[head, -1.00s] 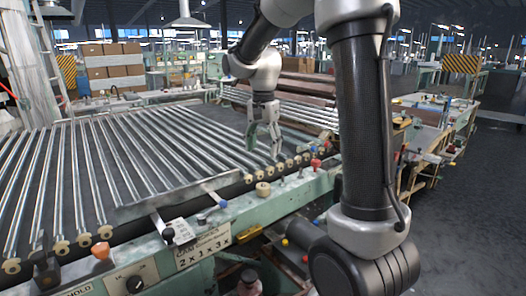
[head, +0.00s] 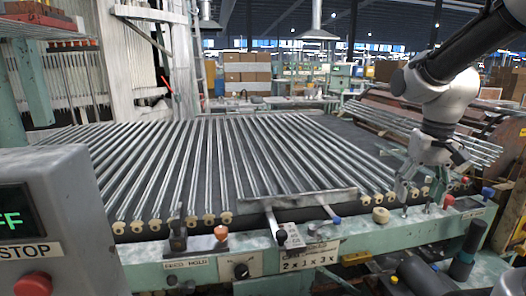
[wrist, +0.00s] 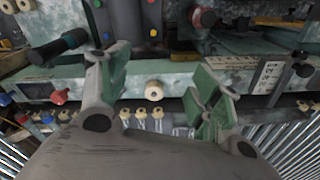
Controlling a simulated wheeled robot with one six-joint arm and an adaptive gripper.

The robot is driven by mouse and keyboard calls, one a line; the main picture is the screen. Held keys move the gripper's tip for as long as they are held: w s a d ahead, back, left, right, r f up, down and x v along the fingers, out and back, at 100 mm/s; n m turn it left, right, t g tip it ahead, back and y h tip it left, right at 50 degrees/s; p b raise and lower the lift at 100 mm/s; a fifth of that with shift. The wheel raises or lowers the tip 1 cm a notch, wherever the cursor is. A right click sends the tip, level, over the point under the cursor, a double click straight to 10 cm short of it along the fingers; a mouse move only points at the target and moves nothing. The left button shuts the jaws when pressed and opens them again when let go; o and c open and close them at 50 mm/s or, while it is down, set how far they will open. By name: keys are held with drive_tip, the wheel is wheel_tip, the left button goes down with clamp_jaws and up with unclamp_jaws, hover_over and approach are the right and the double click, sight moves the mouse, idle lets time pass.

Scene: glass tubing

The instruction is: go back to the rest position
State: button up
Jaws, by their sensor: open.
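My gripper (head: 428,184) is at the right in the head view, above the front rail of the roller table (head: 240,165). Its fingers are spread and nothing shows between them. In the wrist view, my gripper (wrist: 160,88) shows its two green-padded fingers apart. A cream round knob (wrist: 154,90) appears in the gap between them, on the machine beyond. The same kind of cream knob (head: 381,215) stands on the front rail, left of the gripper. My arm's upper part is cut off by the right edge of the head view.
A grey control box (head: 60,210) with a STOP label and red button fills the lower left. Small levers, including one with an orange knob (head: 221,233), stand along the front rail. Glass tubes lie on the table. Cardboard boxes (head: 246,72) are stacked behind.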

drive_tip(key=s+r+n+t, duration=0.1)
drive_tip(key=s+r+t, duration=0.2)
drive_tip(key=s, duration=0.8)
drive_tip(key=shift+s+d+r+n+t, duration=0.15)
drive_tip(key=shift+s+r+n+t, duration=0.05)
drive_tip(key=shift+r+n+t, duration=0.25)
drive_tip(key=shift+c, duration=0.4)
